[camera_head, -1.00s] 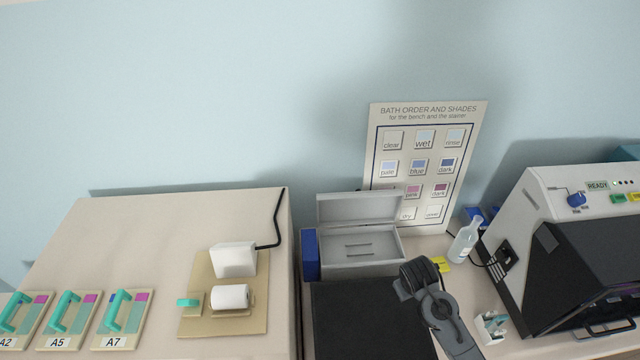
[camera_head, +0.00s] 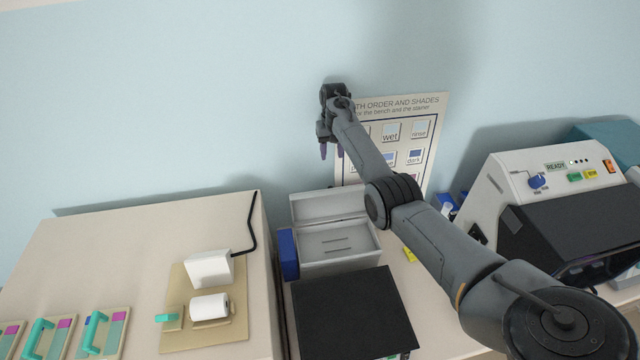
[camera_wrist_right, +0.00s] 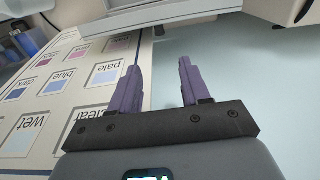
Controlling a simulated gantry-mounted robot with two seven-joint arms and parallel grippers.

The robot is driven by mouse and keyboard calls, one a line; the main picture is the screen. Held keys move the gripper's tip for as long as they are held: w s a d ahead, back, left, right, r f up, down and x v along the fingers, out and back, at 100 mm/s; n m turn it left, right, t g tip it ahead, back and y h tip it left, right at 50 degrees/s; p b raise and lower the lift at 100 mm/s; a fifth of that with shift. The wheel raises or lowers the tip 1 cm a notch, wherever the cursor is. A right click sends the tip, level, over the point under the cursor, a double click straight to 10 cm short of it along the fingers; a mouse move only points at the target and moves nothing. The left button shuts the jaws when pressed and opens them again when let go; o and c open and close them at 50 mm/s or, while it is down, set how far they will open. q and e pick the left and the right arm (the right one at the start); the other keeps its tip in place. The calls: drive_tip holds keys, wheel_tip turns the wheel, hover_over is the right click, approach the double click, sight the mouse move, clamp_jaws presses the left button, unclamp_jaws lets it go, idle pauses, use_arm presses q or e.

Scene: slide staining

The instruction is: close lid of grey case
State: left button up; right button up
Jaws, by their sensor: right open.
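The grey case (camera_head: 339,262) stands on the bench in the head view, with two slots showing on its inner floor. Its lid (camera_head: 328,204) stands open, raised at the back. My right gripper (camera_head: 332,152) is open and empty, high in front of the wall, above the raised lid and beside the chart's top left corner. In the right wrist view its purple fingers (camera_wrist_right: 158,88) are spread apart with nothing between them. A pale edge crosses the top of that view; I cannot tell for sure that it is the lid. My left gripper is not in view.
A chart (camera_head: 432,130) stands behind the case, partly hidden by my right arm. A blue box (camera_head: 288,254) stands close at the case's left. A black-topped block (camera_head: 352,312) is in front. The stainer (camera_head: 560,190) is at the right.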

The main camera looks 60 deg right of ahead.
hover_over(331, 203)
drive_tip(key=w+d, duration=0.2)
wheel_tip(331, 203, down, 5)
drive_tip(key=f+b, duration=0.6)
drive_tip(key=f, duration=0.1)
drive_tip(key=shift+s+f, duration=0.2)
drive_tip(key=shift+f, duration=0.1)
drive_tip(key=shift+f+b, duration=1.25)
drive_tip(key=shift+b, duration=0.15)
drive_tip(key=shift+c, duration=0.5)
clamp_jaws()
